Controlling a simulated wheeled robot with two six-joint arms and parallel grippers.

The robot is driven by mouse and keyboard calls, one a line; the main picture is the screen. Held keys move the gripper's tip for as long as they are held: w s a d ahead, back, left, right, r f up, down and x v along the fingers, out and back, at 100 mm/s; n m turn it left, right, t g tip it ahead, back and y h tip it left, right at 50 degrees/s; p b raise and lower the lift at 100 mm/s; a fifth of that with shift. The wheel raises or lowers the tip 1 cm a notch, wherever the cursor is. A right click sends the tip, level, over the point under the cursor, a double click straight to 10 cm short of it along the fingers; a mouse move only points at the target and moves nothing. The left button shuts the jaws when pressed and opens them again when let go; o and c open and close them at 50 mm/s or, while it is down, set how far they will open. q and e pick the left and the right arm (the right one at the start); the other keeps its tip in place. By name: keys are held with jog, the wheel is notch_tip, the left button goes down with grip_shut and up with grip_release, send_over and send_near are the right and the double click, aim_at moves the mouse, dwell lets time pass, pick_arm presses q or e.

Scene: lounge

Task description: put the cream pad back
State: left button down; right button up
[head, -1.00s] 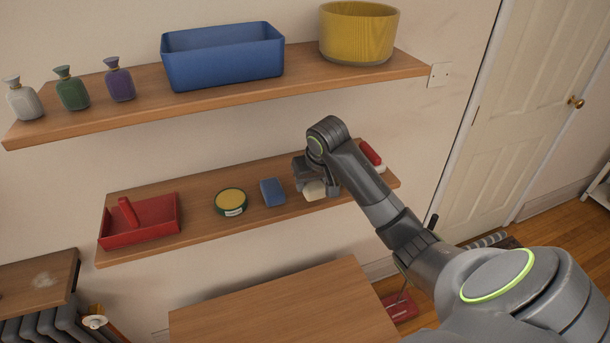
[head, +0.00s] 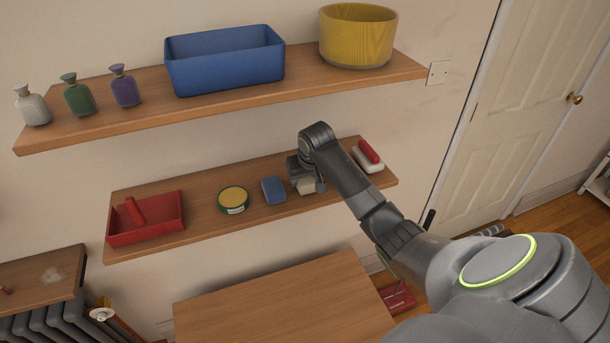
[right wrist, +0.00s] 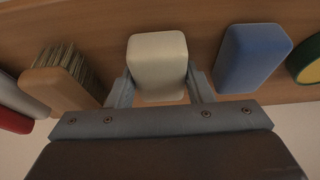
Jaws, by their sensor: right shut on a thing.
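The cream pad (head: 306,187) is at the lower shelf (head: 197,198), just right of the blue block (head: 273,190). My right gripper (head: 309,184) is shut on it. In the right wrist view the cream pad (right wrist: 158,66) sits between the two fingers, with the blue block (right wrist: 253,58) apart from it on one side. I cannot tell whether the pad touches the shelf. My left gripper is not in view.
A bristled brush (right wrist: 60,82) lies on the pad's other side. On the lower shelf are a red tray (head: 150,222), a yellow-topped tin (head: 233,199) and a red-handled white block (head: 367,157). The upper shelf (head: 120,119) overhangs with a blue bin (head: 225,68) and yellow bowl (head: 357,40).

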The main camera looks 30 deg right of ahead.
jog(key=shift+f, duration=0.2)
jog(key=o, duration=0.9)
jog(key=shift+r, duration=0.15)
jog(key=shift+s+r+b, duration=0.15)
jog(key=shift+r+b, duration=0.15)
jog(key=shift+r, duration=0.25)
jog(key=b+v, duration=0.3)
jog(key=v, duration=0.8)
